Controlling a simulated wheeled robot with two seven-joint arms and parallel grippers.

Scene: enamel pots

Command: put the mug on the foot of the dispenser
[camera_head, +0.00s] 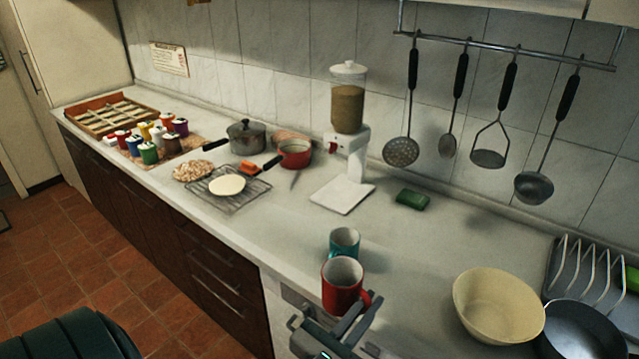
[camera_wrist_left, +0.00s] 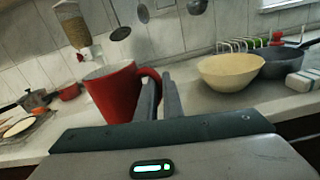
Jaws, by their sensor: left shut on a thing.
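A red mug (camera_head: 341,288) is held upright by its handle in my left gripper (camera_head: 355,318), near the counter's front edge. In the left wrist view the red mug (camera_wrist_left: 112,94) is left of the left gripper's fingers (camera_wrist_left: 161,97), which are shut on its handle. The dispenser (camera_head: 348,107) stands by the back wall with a grain-coloured filling and a red part on its front. Its flat white foot (camera_head: 342,196) is bare and lies farther back than the mug. The dispenser (camera_wrist_left: 73,30) also shows in the left wrist view. My right gripper is not in view.
A teal mug (camera_head: 345,239) stands just behind the red one, partly hidden by it. A green sponge (camera_head: 412,199) lies right of the foot. A cooling rack (camera_head: 233,203) and red pan (camera_head: 295,155) are left. A cream bowl (camera_head: 497,308) is right. Counter between teal mug and foot is clear.

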